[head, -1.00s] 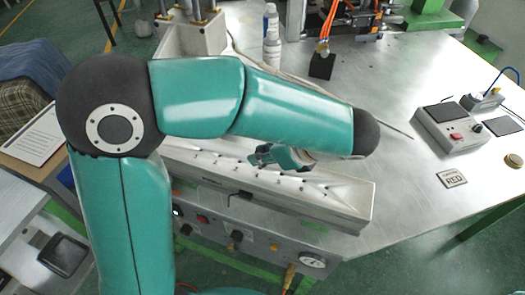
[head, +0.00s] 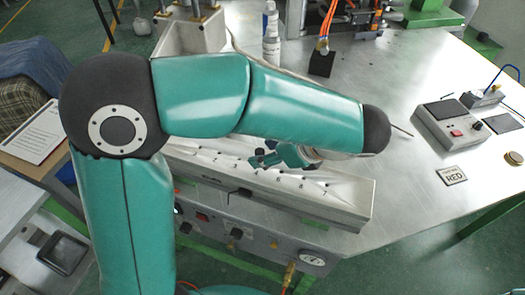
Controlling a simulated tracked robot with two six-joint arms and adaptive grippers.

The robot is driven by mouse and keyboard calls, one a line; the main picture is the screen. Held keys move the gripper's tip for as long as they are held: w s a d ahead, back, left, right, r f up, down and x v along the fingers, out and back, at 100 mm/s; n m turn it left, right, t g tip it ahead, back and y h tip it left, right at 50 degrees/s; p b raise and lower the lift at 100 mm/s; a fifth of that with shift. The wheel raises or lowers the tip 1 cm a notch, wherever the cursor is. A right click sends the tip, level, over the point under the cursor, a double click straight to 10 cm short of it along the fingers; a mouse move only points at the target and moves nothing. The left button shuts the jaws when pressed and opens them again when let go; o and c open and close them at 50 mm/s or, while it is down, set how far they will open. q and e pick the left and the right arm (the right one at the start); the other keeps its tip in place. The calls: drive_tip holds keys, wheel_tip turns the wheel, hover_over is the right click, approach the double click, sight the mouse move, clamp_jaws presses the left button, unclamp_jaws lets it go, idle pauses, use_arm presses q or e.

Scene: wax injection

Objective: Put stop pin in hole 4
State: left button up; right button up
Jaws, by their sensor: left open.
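The long white fixture (head: 350,212) lies slanted along the table's front edge, with a row of small dark holes or pins and faint numbers along its sloped top. My left gripper (head: 263,159) reaches back under my forearm and is just over the middle of this fixture. Its teal and dark fingers are open, with nothing visible between them. My forearm hides part of the fixture's back edge. My right gripper is out of view.
A control box (head: 452,128) with a red button stands on the right. A white bottle (head: 271,40) and a black block (head: 322,62) stand at the back.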

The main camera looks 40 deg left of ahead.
use_arm(q)
drive_tip(key=v, duration=1)
drive_tip(key=shift+d, duration=0.15)
